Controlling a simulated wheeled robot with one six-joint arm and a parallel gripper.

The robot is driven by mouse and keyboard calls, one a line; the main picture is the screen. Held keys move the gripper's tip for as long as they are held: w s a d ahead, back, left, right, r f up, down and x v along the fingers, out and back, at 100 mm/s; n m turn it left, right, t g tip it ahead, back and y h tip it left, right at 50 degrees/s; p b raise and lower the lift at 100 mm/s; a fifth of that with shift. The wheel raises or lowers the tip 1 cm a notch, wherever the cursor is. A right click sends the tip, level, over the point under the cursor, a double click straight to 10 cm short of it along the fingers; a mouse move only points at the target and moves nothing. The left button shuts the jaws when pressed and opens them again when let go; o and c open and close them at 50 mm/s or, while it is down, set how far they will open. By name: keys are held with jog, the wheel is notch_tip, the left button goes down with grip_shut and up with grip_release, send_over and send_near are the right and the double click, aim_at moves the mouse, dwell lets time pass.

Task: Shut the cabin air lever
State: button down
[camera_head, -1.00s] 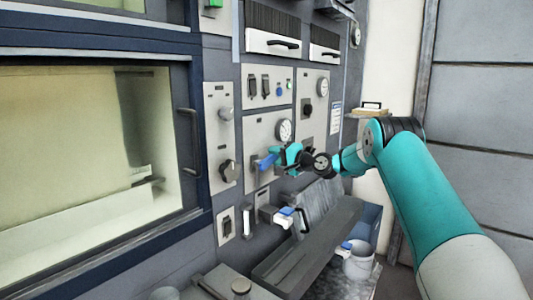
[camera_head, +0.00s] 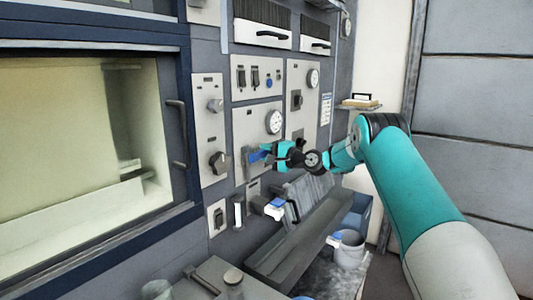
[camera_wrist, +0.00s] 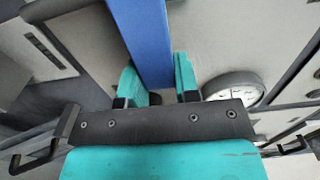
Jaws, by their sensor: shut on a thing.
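A blue lever (camera_head: 257,156) sticks out from a light grey panel (camera_head: 243,125), below a round gauge. My gripper (camera_head: 272,154) is at its outer end, with the teal fingers around it. In the wrist view the blue lever (camera_wrist: 145,38) runs as a flat bar from the top edge down between the two fingertips of my gripper (camera_wrist: 159,82), which is shut on it. I cannot read any label naming the lever.
The gauge (camera_head: 274,122) sits just above the lever. A round dark knob (camera_head: 217,163) is on the panel to the left. Below are a blue-and-white handle (camera_head: 275,208), a grey trough (camera_head: 305,243) and a white bucket (camera_head: 347,250). A window with a bar handle (camera_head: 176,135) is at left.

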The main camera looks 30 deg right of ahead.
jog(key=c, duration=0.8)
grip_release()
jog(key=shift+d+f, duration=0.1)
jog(key=shift+f, duration=0.05)
jog(key=shift+c, duration=0.2)
jog(key=b+v, duration=0.6)
jog(key=v, duration=1.1)
jog(key=shift+s, duration=0.2)
